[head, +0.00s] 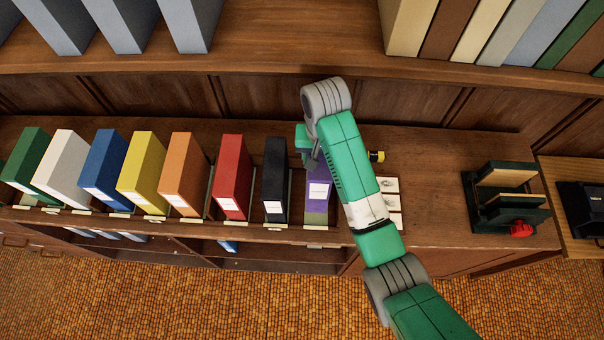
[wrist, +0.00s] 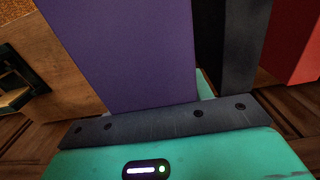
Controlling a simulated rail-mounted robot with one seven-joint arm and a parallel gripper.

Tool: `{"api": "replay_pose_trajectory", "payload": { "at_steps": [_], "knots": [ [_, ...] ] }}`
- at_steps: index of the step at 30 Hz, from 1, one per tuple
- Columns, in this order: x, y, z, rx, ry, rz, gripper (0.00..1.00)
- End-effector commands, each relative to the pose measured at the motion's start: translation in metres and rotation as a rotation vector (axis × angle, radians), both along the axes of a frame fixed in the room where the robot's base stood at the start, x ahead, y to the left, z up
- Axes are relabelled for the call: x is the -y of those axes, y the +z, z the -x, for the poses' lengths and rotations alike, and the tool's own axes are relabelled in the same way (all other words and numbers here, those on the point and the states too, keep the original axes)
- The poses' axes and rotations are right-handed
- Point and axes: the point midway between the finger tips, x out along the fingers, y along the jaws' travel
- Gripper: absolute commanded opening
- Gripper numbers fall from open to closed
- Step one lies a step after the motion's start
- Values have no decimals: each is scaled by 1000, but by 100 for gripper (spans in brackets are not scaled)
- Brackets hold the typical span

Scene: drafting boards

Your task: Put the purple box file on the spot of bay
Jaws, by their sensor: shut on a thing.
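The purple box file (head: 319,192) stands upright at the right end of the row of files, just right of the black box file (head: 275,175). My gripper (head: 311,152) is at its back upper part and shut on it; my arm hides part of its right side. In the wrist view the purple file (wrist: 125,50) rises large and close in front of my gripper (wrist: 160,110). A grey-green patch (head: 316,218) shows below the file's front, with a small pale label (head: 317,228) on the shelf edge. I cannot tell whether the file touches the shelf.
Red (head: 231,175), orange (head: 183,172), yellow (head: 141,172) and more files stand to the left. An upper shelf (head: 300,62) runs along the back.

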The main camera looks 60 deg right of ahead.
Motion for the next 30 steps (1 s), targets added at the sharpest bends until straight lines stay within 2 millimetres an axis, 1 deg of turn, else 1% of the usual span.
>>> {"api": "replay_pose_trajectory", "payload": {
  "at_steps": [2,4,9,12,18,24,27,30],
  "knots": [
    [1,0,0,1,-1,2,0],
    [1,-7,0,0,-2,0,0],
    [1,-42,1,-1,-2,-1,0],
    [1,-56,0,-1,-1,1,0],
    [0,-65,0,1,-1,2,0],
    [0,-95,0,0,-1,0,0],
    [0,-99,0,0,0,1,0],
    [0,-99,0,1,0,2,0]
  ]
}}
